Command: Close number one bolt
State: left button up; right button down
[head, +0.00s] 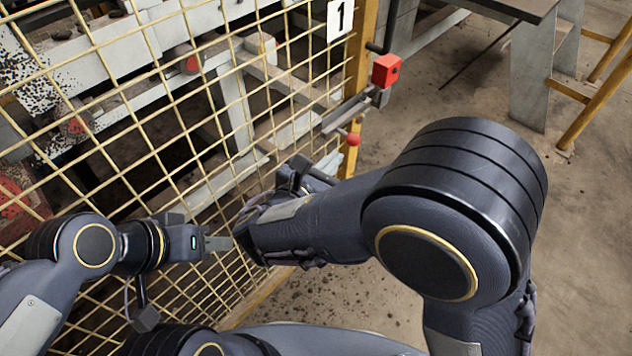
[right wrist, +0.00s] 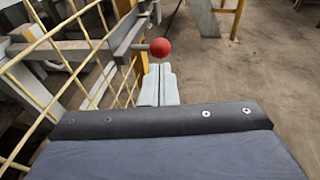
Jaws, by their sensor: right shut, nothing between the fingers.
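The bolt is a grey metal bar (head: 345,115) on the yellow mesh gate, below the white number 1 sign (head: 340,18). It has a red ball knob (head: 352,140), and a red block (head: 386,70) is on the post side. The red ball also shows in the right wrist view (right wrist: 160,48). My right gripper (right wrist: 160,72) is shut and empty, its pale fingers together just below the ball in that picture; I cannot tell whether they touch. My left gripper (head: 217,243) is in front of the mesh, seen side-on.
The yellow mesh fence (head: 150,130) fills the left, with grey machinery behind it. A yellow post (head: 360,60) stands at the mesh's right edge. The concrete floor (head: 460,95) to the right is open, with a grey table (head: 530,70) at the back right.

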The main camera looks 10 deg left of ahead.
aim_at(359, 136)
jog(key=b+x, duration=0.1)
jog(key=x, duration=0.3)
jog(key=shift+w+d+f, duration=0.1)
jog(key=shift+w+d, duration=0.1)
jog(key=shift+w, duration=0.15)
jog(key=w+d, duration=0.1)
jog(key=w, duration=0.1)
jog(key=w+d+p, duration=0.1)
jog(key=w+d, duration=0.1)
jog(key=shift+w+d, duration=0.1)
jog(key=shift+r, duration=0.2)
